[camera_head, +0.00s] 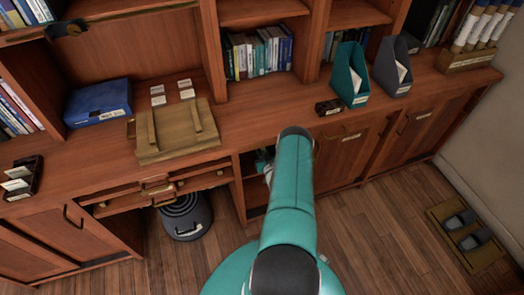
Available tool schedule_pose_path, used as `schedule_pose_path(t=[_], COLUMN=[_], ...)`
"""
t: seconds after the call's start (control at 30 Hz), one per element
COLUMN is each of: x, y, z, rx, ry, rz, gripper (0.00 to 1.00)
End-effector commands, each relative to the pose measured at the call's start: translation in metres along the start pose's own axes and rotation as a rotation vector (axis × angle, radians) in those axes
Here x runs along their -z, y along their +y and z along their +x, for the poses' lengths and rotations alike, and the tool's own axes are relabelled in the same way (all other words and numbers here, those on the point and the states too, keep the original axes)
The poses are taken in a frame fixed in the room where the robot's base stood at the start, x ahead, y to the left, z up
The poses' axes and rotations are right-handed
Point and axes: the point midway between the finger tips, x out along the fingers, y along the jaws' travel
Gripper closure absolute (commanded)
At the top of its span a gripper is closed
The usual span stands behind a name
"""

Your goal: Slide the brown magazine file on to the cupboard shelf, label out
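No brown magazine file shows; it may be hidden behind my arm or inside the cupboard. An open cupboard bay (251,190) with a dark interior is under the counter, left of my arm. My teal arm reaches across the middle and covers much of the bay. A small part of my gripper (264,165) shows at the bay's upper opening, below the counter edge. Its fingertips and anything between them are hidden. A teal magazine file (343,75) and a grey magazine file (388,68) stand upright on the counter to the right, with pale labels facing front.
The counter (237,122) holds a blue box (98,103), a wooden board (178,133), a small dark card holder (328,107) and a rack of rolls (478,40). Below are open drawers (150,190) and a dark bin (185,216). Slippers on a mat (466,240) lie right.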

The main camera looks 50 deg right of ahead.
Motion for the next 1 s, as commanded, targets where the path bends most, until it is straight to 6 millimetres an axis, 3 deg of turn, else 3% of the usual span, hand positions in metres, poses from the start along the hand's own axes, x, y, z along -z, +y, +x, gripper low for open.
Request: schedule_pose_path(t=[0.5, 0.53, 0.63, 1.0], x=[-0.0030, -0.0030, -0.0033, -0.0064], y=[0.0005, 0.0005, 0.0005, -0.0002], z=[0.0014, 0.0014, 0.0012, -0.0043], rx=[0.000, 0.000, 0.000, 0.000], ry=[0.006, 0.006, 0.005, -0.004], rz=[-0.001, -0.001, -0.001, 0.001], gripper=[1.00, 0.74, 0.55, 0.53])
